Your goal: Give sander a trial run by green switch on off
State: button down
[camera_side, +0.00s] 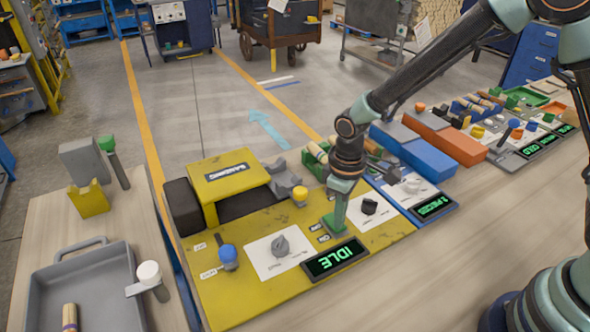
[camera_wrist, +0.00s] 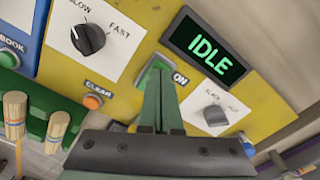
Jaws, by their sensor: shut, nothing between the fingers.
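The yellow sander station (camera_side: 230,290) has a raised yellow housing marked SANDING and a lit display (camera_side: 334,258) that reads IDLE. The display also reads IDLE in the wrist view (camera_wrist: 207,48). The green switch (camera_side: 329,224) is on the panel near the display, beside small ON and OFF labels. In the wrist view, part of the green switch (camera_wrist: 154,63) shows just past my fingertips, beside the ON label. My gripper (camera_side: 339,217) points down at the switch, its fingers together and empty. The fingers hide much of the switch, so I cannot tell its position or whether they touch it.
A grey dial (camera_side: 281,246) and a blue-topped lever (camera_side: 227,257) share the yellow panel. In the wrist view, an orange button (camera_wrist: 92,101) is near the fingers. A grey tray (camera_side: 95,285) lies at left.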

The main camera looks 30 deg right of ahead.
jog(key=shift+f, duration=0.2)
jog(key=shift+r, duration=3.55)
jog(key=s+d+r+m+t, duration=0.2)
jog(key=s+d+r+m, duration=0.1)
jog(key=d+r, duration=0.3)
jog(key=s+d+r+m+t, duration=0.3)
jog(key=s+d+r, duration=0.2)
jog(key=d+r, duration=0.2)
notch_tip(320, 180, up, 2)
jog(key=shift+s+d+t, duration=0.25)
jog(key=shift+s+t, duration=0.05)
jog(key=shift+s, duration=0.1)
